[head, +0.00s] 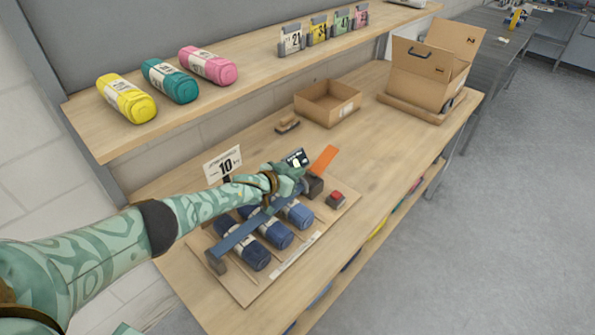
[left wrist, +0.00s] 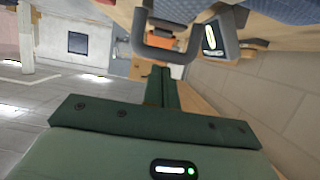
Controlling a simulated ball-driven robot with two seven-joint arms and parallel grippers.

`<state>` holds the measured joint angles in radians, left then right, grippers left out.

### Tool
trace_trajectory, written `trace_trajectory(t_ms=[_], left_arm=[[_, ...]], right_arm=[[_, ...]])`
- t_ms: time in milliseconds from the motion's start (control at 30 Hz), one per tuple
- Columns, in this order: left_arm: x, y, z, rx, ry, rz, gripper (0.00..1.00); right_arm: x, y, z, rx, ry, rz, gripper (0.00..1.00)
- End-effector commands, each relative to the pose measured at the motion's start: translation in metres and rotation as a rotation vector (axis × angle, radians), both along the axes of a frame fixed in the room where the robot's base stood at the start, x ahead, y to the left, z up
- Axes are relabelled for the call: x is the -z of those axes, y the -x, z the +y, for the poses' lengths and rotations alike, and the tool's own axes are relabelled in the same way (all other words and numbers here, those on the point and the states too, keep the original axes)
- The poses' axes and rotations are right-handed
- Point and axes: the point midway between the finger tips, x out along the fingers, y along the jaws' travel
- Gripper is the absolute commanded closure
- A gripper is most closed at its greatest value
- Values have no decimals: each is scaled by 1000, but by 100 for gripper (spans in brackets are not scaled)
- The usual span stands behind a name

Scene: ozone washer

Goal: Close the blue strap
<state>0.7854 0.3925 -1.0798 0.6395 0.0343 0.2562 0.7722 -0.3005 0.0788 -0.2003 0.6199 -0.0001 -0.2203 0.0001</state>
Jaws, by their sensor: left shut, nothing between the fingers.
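The blue strap (head: 238,236) runs diagonally across several dark blue rolls (head: 277,231) on a wooden board. It stretches from a dark bracket (head: 216,261) at the lower left towards a dark buckle block (head: 314,187). An orange lever (head: 324,159) sticks up at a tilt beside that block. My left gripper (head: 300,170) is just left of the orange lever, above the strap's far end, and hides part of it. In the left wrist view, its fingers (left wrist: 158,86) are together and empty, near a dark grey frame (left wrist: 165,52) with orange behind it. My right gripper is out of view.
A red button box (head: 336,199) sits right of the buckle. A brush (head: 287,124), an open carton (head: 328,103) and a larger box (head: 432,72) are farther back. The shelf (head: 240,65) overhangs the table.

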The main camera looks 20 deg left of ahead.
Motion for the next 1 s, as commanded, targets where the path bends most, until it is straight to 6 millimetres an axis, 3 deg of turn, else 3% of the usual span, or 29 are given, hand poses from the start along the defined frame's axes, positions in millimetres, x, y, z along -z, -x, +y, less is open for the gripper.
trace_trajectory(t_ms=[300,433,733,1000], left_arm=[[-1,1,0,0,1,-1,100],[-6,10,4,-1,1,2,100],[-32,72,31,1,0,2,100],[-50,125,52,0,2,2,100]], right_arm=[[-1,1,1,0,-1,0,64],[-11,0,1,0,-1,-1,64],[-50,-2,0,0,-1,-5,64],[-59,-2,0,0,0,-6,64]])
